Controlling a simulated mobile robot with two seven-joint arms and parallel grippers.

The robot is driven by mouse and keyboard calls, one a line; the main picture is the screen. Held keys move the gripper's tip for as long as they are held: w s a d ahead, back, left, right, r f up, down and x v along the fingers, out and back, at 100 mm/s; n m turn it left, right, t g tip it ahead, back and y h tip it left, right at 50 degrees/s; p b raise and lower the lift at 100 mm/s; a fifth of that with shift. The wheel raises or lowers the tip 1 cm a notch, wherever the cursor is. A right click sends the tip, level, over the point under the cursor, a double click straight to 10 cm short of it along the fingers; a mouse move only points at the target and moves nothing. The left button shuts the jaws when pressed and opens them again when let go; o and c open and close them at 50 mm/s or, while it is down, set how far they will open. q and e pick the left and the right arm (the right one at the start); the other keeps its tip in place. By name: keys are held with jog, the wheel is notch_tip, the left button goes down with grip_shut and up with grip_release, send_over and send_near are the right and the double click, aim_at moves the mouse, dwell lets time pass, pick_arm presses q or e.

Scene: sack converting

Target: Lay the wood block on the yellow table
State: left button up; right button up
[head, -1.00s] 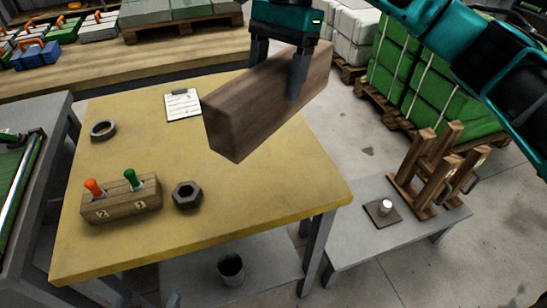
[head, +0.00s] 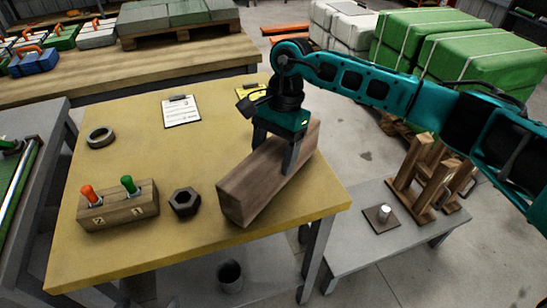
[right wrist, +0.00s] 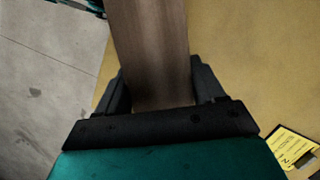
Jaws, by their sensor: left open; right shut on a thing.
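The wood block (head: 250,185), a long brown beam, is held level over the right part of the yellow table (head: 130,240). It is low, at or just above the top; I cannot tell whether it touches. My right gripper (head: 289,158) is shut on the block near its far end, with fingers on either side. In the right wrist view the block (right wrist: 150,45) runs up between the fingers (right wrist: 160,95), with the yellow table (right wrist: 235,70) to its right and grey floor to its left. My left gripper is not in view.
On the table are a dark hex nut (head: 185,202) left of the block, a wooden holder (head: 118,210) with orange and green handles, a ring (head: 100,138), a clipboard (head: 182,111) and a yellow card (head: 247,90). A grey side table (head: 345,245) stands right.

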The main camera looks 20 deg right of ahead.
jog(key=shift+f, duration=0.65)
jog(key=o, duration=1.3)
jog(key=shift+f, duration=0.25)
jog(key=o, duration=0.4)
jog(key=shift+r, duration=0.15)
